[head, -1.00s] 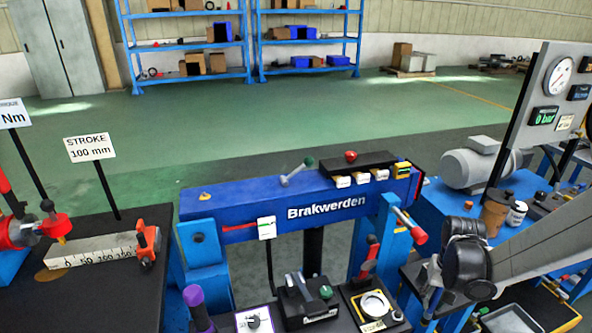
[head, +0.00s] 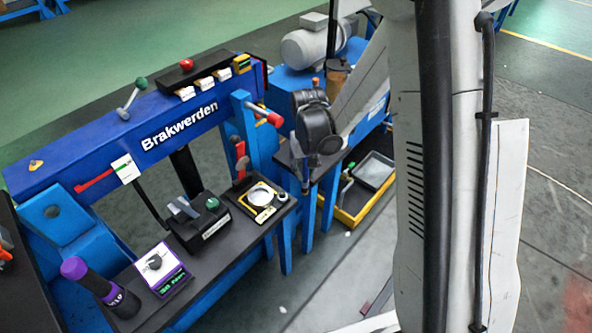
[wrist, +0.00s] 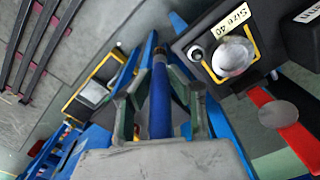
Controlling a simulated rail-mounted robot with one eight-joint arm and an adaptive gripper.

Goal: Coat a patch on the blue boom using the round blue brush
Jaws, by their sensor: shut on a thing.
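The blue boom (head: 110,128) lettered "Brakwerden" runs across the left of the head view. A small tan patch (head: 36,165) shows near its left end. In the wrist view my gripper (wrist: 160,112) is shut on the round blue brush (wrist: 160,95), whose blue shaft stands between the fingers with a brownish end pointing away from me. In the head view my gripper (head: 304,172) is small and dark, to the right of the boom and its workbench, well apart from the patch. The brush cannot be made out clearly there.
A black bench (head: 225,238) before the boom carries a purple-capped cylinder (head: 92,283), a purple-edged instrument (head: 160,268) and a gauge with a round dial (head: 258,195). A red-tipped lever (head: 265,115) juts near my gripper. A yellow-edged tray (head: 345,215) lies low behind it.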

